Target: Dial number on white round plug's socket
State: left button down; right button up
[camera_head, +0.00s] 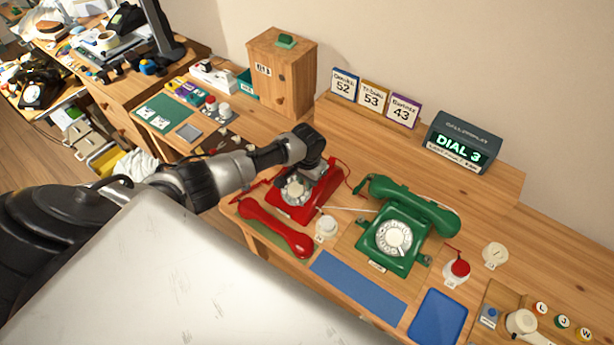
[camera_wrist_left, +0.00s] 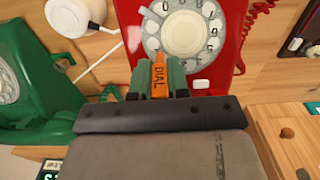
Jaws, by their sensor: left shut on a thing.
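My left gripper (camera_head: 301,182) is over the red phone (camera_head: 326,190) and hides part of its dial. In the left wrist view the gripper (camera_wrist_left: 160,80) is shut on an orange tool (camera_wrist_left: 160,76) marked DIAL, its tip at the lower edge of the red phone's white dial (camera_wrist_left: 181,30). I cannot tell whether the tip touches. The red handset (camera_head: 272,228) lies off its phone. A white round plug piece (camera_head: 327,227) sits beside the red phone. The green phone (camera_head: 396,237) has its handset on. My right gripper is not in view.
A display (camera_head: 459,148) reads DIAL 3. Cards numbered 52 (camera_head: 344,84), 53 (camera_head: 372,98) and 43 (camera_head: 402,111) stand at the back. A red-topped piece (camera_head: 459,268) and a round white piece (camera_head: 495,255) are at the right. Blue mats (camera_head: 357,287) lie along the front.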

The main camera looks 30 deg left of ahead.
pick_arm(q)
jog(key=shift+s+d+f+p, duration=0.15)
jog(key=shift+s+d+p, duration=0.15)
jog(key=shift+s, duration=0.15)
jog(key=shift+s, duration=0.1)
jog(key=shift+s+f+p, duration=0.15)
jog(key=shift+s+p, duration=0.2)
jog(key=shift+p, duration=0.1)
jog(key=shift+s+f, duration=0.15)
jog(key=shift+s, duration=0.1)
